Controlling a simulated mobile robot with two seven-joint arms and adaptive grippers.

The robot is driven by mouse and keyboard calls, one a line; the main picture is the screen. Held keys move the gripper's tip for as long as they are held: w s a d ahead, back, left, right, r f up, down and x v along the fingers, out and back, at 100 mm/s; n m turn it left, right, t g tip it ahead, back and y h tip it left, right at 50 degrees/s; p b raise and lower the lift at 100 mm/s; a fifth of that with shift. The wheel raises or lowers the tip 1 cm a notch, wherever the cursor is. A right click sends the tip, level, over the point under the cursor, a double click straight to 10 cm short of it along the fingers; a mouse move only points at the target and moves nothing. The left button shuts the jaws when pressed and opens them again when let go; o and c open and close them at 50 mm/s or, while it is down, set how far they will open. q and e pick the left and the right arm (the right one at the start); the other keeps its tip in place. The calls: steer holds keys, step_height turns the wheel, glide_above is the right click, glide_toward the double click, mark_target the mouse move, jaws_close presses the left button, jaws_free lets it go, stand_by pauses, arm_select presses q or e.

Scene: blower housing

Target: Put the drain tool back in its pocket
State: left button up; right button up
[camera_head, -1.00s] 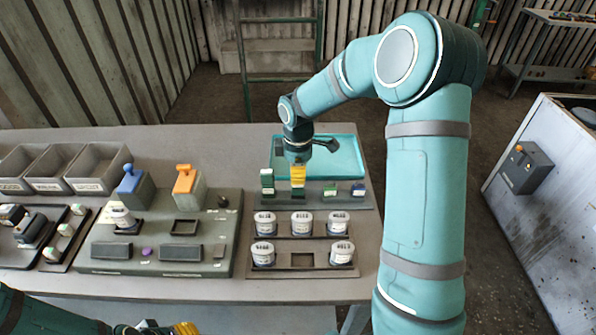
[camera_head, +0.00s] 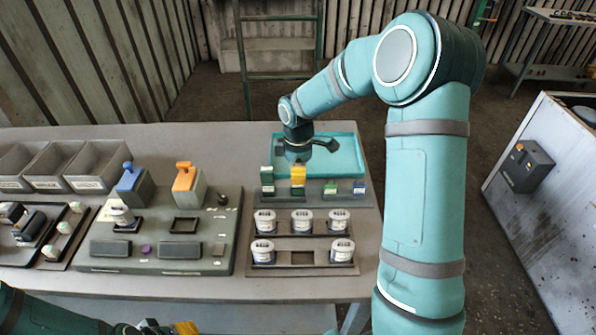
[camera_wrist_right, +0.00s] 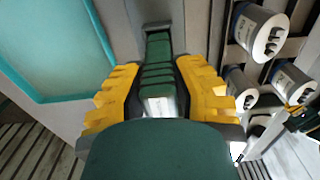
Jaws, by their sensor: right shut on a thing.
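My right gripper (camera_head: 298,180) points down over the tool rack at the right of the bench, with its yellow fingers closed. In the right wrist view, the fingers (camera_wrist_right: 158,100) are shut around a dark green, ridged piece (camera_wrist_right: 158,62) with a pale face, which I take to be the drain tool. Its lower end is hidden, so I cannot tell whether it sits in a pocket. My left gripper (camera_head: 185,328) shows only as a small yellow part at the bottom edge. Its jaws cannot be made out.
The tool rack (camera_head: 318,200) also holds a dark green piece with a white label (camera_head: 267,180), a green piece (camera_head: 331,187) and a blue piece (camera_head: 359,188). A teal tray (camera_head: 345,165) lies behind. Several white canisters (camera_head: 302,222) stand in front. A grey fixture (camera_head: 225,235) is to the left.

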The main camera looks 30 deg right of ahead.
steer(key=shift+f+b, duration=0.45)
steer(key=shift+f, duration=0.45)
steer(key=o, duration=0.9)
steer(key=shift+o, duration=0.2)
steer(key=shift+r, duration=0.1)
step_height(320, 180, up, 12)
